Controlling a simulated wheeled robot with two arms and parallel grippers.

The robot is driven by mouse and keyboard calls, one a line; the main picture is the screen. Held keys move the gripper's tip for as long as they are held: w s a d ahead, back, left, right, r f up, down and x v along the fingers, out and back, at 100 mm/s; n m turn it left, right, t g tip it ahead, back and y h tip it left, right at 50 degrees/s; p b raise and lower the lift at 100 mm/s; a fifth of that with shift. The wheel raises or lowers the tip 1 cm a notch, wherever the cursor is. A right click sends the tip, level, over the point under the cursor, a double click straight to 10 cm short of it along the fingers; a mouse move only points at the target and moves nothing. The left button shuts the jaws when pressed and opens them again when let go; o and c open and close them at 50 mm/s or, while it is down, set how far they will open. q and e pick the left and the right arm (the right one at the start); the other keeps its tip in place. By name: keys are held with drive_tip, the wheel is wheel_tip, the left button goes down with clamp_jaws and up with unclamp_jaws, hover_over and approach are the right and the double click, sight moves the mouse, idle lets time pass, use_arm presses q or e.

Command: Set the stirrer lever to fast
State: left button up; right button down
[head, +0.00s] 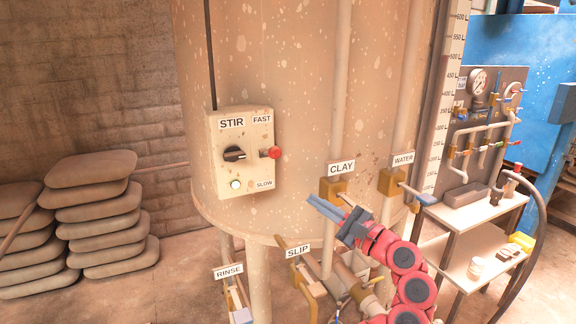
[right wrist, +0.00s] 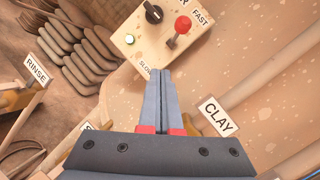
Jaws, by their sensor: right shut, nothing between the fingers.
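The stirrer box (head: 242,180) is a cream panel on the tank, marked STIR, with FAST at its upper right and SLOW at its lower right. Its lever has a red knob (head: 274,152) and sticks out on the right side, nearer FAST than SLOW. A black rotary knob (head: 234,153) and a lit white button sit to its left. The box also shows in the right wrist view, with the red knob (right wrist: 183,25) at the top. My right gripper (head: 312,200) is shut and empty, below and right of the box, apart from the lever. My left gripper is not in view.
The CLAY valve (head: 332,190) and WATER valve (head: 392,182) are close to my right gripper. SLIP (head: 298,252) and RINSE (head: 229,271) valves stand below. Sacks (head: 105,205) are stacked at left. A small table with bottles and a gauge panel stands at right.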

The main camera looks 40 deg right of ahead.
drive_tip(key=s+d+m+t, duration=0.1)
drive_tip(key=s+m, duration=0.1)
drive_tip(key=m, duration=0.2)
drive_tip(key=p, duration=0.4)
approach(270, 154)
drive_tip(key=w+d+f, duration=0.3)
drive_tip(key=w+f, duration=0.1)
drive_tip(key=w, duration=0.1)
drive_tip(key=r+p, duration=0.1)
drive_tip(key=w+a+r+p, duration=0.1)
drive_tip(key=r, duration=0.1)
drive_tip(key=shift+w+a+r, duration=0.15)
drive_tip(key=shift+r, duration=0.05)
drive_tip(key=shift+w+a+r+p, duration=0.1)
drive_tip(key=shift+w+r+p, duration=0.1)
drive_tip(key=shift+r+p, duration=0.5)
